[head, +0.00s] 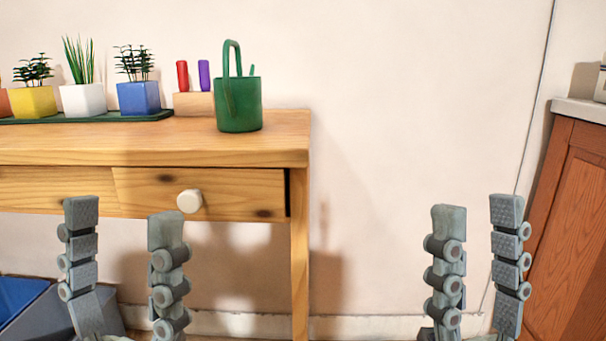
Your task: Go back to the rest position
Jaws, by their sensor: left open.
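My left gripper (124,218) is in the lower left of the head view, in front of the table's drawer. Its two grey fingers point up and stand apart with nothing between them. My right gripper (478,212) is in the lower right, in front of the bare wall. The lower parts of both grippers are cut off by the frame's bottom edge.
A wooden table (260,150) with a white-knobbed drawer (240,190) holds potted plants on a green tray (120,117) and a green can (238,105). A wooden cabinet (575,220) stands right. Blue-grey bins (30,305) are lower left.

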